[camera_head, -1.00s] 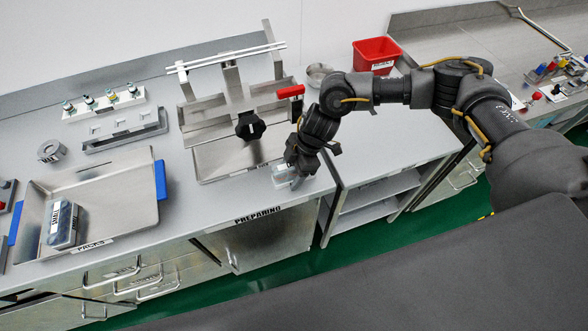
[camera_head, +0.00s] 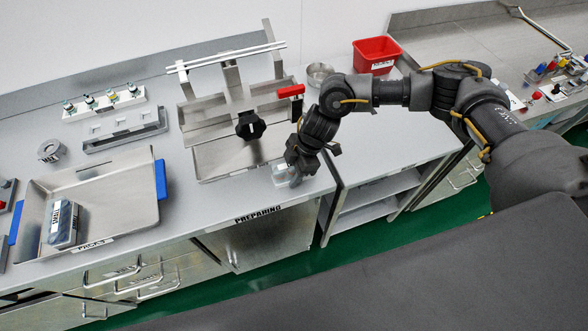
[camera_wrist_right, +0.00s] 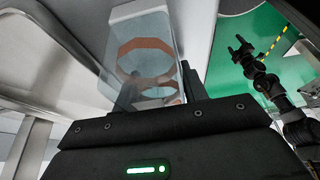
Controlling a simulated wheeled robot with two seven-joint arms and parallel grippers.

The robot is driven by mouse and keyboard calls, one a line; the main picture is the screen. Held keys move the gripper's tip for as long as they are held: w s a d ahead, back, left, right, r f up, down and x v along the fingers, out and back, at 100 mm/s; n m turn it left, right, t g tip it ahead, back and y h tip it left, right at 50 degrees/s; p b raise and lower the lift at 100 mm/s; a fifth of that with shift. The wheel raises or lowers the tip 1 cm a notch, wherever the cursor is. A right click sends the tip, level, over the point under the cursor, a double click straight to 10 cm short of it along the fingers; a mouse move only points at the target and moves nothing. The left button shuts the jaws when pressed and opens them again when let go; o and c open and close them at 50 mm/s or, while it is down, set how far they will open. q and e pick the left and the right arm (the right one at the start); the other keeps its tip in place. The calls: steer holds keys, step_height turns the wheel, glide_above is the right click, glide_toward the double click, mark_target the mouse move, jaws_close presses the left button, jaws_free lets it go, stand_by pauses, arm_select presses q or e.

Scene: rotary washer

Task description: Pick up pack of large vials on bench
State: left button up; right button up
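A clear, box-shaped pack (camera_head: 281,175) rests near the front edge of the bench, left of the shelf gap. In the right wrist view the see-through pack (camera_wrist_right: 146,30) shows copper-coloured octagonal outlines. My right gripper (camera_head: 292,181) is down at the pack. In its wrist view its two fingers (camera_wrist_right: 162,82) stand apart at the pack's near end, the left one overlapping the pack. Whether they press on it cannot be told. My left gripper (camera_wrist_right: 239,46) shows in the right wrist view, fingers apart and empty, above the green floor.
A metal tray (camera_head: 125,199) at left holds another labelled pack (camera_head: 65,222). A metal stand with a black knob (camera_head: 249,125) is just behind my right gripper. A red bin (camera_head: 376,55) and a round bowl (camera_head: 319,74) stand farther back. An open shelf (camera_head: 370,200) lies right.

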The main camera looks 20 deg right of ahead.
steer(key=c, duration=0.6)
steer(key=shift+r, duration=0.15)
